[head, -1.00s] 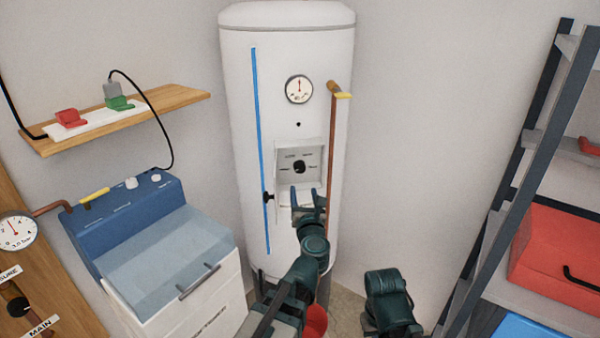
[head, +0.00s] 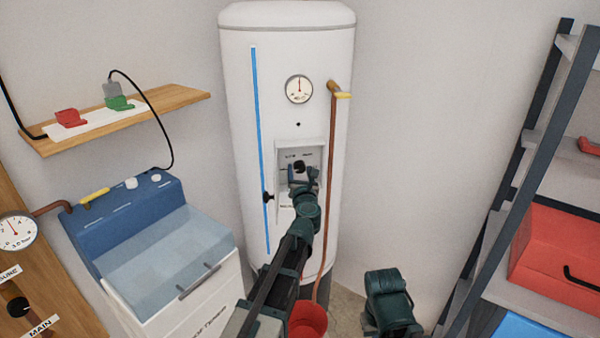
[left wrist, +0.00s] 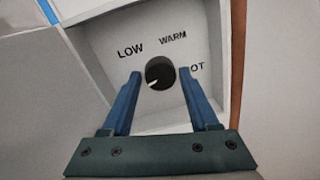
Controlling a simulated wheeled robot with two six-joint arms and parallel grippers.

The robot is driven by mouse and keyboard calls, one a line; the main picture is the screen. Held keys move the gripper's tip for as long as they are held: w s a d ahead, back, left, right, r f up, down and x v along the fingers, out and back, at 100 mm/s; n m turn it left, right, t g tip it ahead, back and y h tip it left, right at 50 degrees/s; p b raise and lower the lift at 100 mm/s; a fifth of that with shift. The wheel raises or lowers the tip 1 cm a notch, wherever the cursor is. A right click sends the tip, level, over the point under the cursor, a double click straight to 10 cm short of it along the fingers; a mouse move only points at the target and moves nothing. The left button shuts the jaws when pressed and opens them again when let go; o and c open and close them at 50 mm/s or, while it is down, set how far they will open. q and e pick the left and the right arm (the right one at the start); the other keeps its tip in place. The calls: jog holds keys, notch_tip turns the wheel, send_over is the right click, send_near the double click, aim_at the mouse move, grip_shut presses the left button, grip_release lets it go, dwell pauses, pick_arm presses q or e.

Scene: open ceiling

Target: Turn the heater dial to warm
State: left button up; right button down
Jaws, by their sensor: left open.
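The white heater tank (head: 285,90) stands against the wall, with a recessed dial panel at its middle. The black dial (left wrist: 160,73) shows in the left wrist view, with LOW, WARM and a partly covered OT lettering around it. Its pale pointer mark points to the lower left. In the head view the dial (head: 299,168) is partly hidden by my gripper. My left gripper (left wrist: 158,72) is open, with one blue finger on each side of the dial; I cannot tell whether they touch it. My right gripper is not in view.
A copper pipe (head: 332,150) with a yellow handle runs down the tank's right side. A black knob (head: 267,198) is on the left. A red bucket (head: 307,320) is below.

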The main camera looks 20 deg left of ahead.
pick_arm(q)
grip_shut()
